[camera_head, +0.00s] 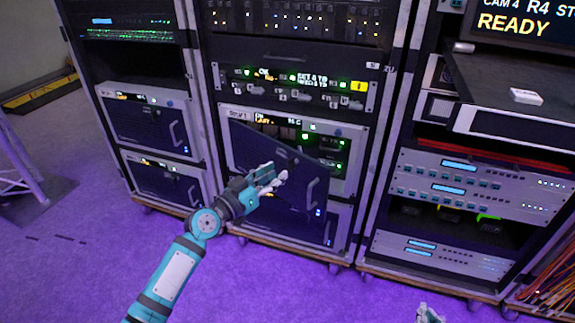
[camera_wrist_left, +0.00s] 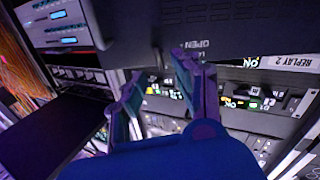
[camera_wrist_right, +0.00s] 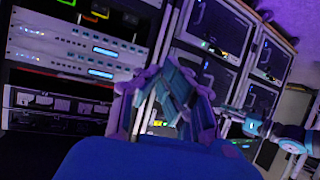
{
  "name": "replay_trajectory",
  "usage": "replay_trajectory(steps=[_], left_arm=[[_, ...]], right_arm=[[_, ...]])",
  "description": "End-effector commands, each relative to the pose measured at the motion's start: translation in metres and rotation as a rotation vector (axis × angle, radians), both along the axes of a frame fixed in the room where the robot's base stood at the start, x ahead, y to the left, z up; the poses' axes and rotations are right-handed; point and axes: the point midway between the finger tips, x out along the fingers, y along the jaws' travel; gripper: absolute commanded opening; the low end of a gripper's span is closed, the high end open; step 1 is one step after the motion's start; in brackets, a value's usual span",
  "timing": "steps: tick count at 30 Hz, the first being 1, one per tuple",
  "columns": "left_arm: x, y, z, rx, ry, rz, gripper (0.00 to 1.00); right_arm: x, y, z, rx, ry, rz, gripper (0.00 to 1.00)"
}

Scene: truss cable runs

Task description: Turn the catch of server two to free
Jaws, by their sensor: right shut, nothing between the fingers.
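In the head view, the middle rack's upper server (camera_head: 338,128) is marked "Serv 1", and its dark front panel (camera_head: 250,137) hangs swung out at a slant. Below it is another dark-fronted server (camera_head: 327,238), partly hidden; I cannot read its label or make out a catch. My left gripper (camera_head: 272,178) is at the panel's lower left. In the left wrist view its fingers (camera_wrist_left: 157,80) are apart with nothing held, close to a dark face marked "OPEN" (camera_wrist_left: 190,44). My right gripper (camera_head: 428,315) is low at the bottom edge, shut and empty; its fingers (camera_wrist_right: 172,88) meet in the right wrist view.
A left rack (camera_head: 150,125) holds two similar servers with handles. A right rack (camera_head: 465,185) has a protruding shelf (camera_head: 510,85) with a small white box (camera_head: 526,96). Orange cables (camera_head: 556,285) hang at the far right. Purple floor (camera_head: 90,270) is open in front of the left rack.

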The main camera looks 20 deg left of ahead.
Motion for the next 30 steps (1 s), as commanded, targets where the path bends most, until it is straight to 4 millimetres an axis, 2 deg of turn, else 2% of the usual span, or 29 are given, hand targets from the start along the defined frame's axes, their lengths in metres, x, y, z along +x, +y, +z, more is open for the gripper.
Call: replay_trajectory(steps=[3,9,21,28,30], left_arm=[[0.022,-0.010,0.001,-0.002,-0.002,0.001,0.31],[0.044,-0.020,-0.001,-0.002,0.001,0.000,0.31],[0.051,-0.023,-0.001,0.000,0.001,0.001,0.31],[0.050,-0.022,-0.001,0.000,0.001,0.001,0.02],[0.050,-0.022,-0.001,0.000,0.000,0.001,0.00]], right_arm=[[0.003,0.002,0.004,0.008,-0.032,0.002,0.00],[0.009,0.005,0.014,0.022,-0.091,0.007,0.00],[0.011,0.006,0.018,0.027,-0.111,0.008,0.00],[0.011,0.006,0.018,0.027,-0.111,0.008,0.00],[0.011,0.006,0.018,0.027,-0.111,0.008,0.00]])
